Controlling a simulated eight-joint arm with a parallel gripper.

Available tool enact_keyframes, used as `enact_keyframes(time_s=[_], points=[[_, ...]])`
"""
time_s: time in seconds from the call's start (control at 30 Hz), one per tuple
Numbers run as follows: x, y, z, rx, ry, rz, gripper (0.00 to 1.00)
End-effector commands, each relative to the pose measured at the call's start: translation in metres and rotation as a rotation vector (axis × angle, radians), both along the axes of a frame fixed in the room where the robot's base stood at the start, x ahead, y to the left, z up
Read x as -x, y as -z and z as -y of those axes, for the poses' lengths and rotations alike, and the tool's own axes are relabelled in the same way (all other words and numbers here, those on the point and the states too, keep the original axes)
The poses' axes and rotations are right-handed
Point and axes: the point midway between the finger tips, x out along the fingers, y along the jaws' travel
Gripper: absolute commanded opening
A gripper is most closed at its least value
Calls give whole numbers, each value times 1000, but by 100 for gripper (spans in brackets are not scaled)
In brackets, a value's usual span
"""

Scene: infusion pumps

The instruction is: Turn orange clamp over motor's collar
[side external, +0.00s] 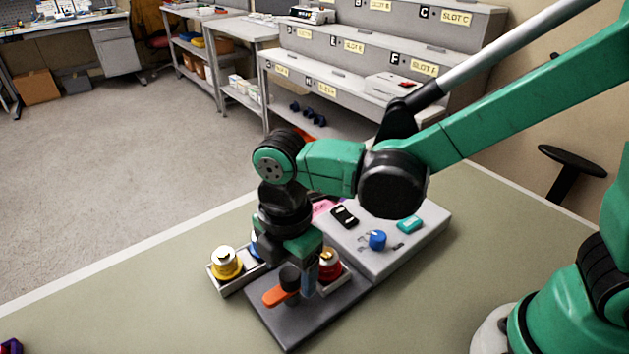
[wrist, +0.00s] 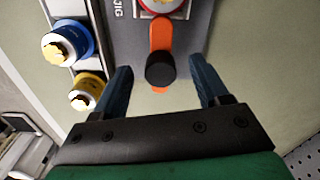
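The orange clamp (side external: 274,297) is on a dark grey jig plate (side external: 290,328), with a black cylindrical knob on it. In the wrist view the clamp (wrist: 160,38) reaches from the knob (wrist: 160,70) toward the red motor (wrist: 160,5), which is cut off at the top edge. Whether the clamp overlaps the motor's collar is not clear. The red motor (side external: 329,268) also shows partly behind my gripper in the side view. My gripper (wrist: 160,77) points down, open, with one finger on each side of the knob and visible gaps at both sides. It holds nothing.
Left of the jig, a tray (side external: 238,286) holds a yellow motor (side external: 226,263) and a blue motor (wrist: 68,43). A pale grey board (side external: 425,235) carries a blue knob (side external: 377,240), a teal part (side external: 409,224) and a black part (side external: 344,216). Bench space in front is clear.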

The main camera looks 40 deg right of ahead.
Motion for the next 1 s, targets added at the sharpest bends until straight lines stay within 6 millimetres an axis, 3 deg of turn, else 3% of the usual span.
enact_keyframes(time_s=[0.27,0.7,1.0], points=[[0,-4,0,0,1,0,68],[0,-52,0,0,0,0,68],[0,-56,0,0,0,0,68]])
